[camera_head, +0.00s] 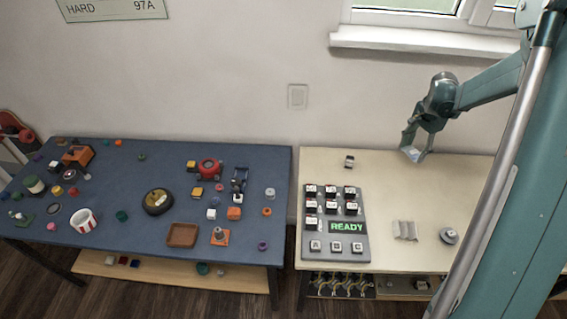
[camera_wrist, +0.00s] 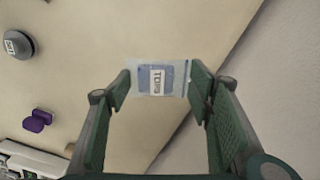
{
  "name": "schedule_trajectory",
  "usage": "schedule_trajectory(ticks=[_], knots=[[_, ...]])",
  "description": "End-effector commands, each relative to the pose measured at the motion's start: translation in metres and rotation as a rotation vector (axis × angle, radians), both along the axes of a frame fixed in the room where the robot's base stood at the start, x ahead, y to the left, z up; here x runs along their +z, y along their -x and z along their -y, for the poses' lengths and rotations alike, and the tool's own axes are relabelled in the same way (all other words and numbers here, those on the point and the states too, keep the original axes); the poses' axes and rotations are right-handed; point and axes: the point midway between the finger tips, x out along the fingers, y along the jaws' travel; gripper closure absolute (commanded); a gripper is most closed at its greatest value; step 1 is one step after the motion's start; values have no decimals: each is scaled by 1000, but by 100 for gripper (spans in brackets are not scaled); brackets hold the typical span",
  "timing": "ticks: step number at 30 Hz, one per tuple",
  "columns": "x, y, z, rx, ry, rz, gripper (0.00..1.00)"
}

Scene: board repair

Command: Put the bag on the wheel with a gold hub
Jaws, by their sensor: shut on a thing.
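A small clear bag (camera_wrist: 161,78) with a blue-grey piece and a white printed label inside is pinched between the fingertips of my gripper (camera_wrist: 160,86) in the wrist view. In the head view my gripper (camera_head: 414,149) hangs over the back of the pale table, and the bag (camera_head: 411,155) shows as a small bluish-white patch at its tips. The bag appears clear of the tabletop. A black wheel with a gold hub (camera_head: 157,201) lies flat on the blue table at the left, far from my gripper.
On the pale table (camera_head: 392,187) are a keypad panel (camera_head: 333,224) reading READY, a grey folded piece (camera_head: 405,230) and a round grey thing (camera_head: 448,236). A narrow gap separates it from the blue table (camera_head: 115,170).

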Motion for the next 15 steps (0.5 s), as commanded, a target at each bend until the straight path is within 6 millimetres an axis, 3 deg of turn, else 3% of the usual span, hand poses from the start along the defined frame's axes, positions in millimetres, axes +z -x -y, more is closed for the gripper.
schedule_trajectory(ticks=[1, 15], knots=[[1, -7, -16, 20, 0, 0, 60], [9, -50, -152, 178, 0, 0, 60]])
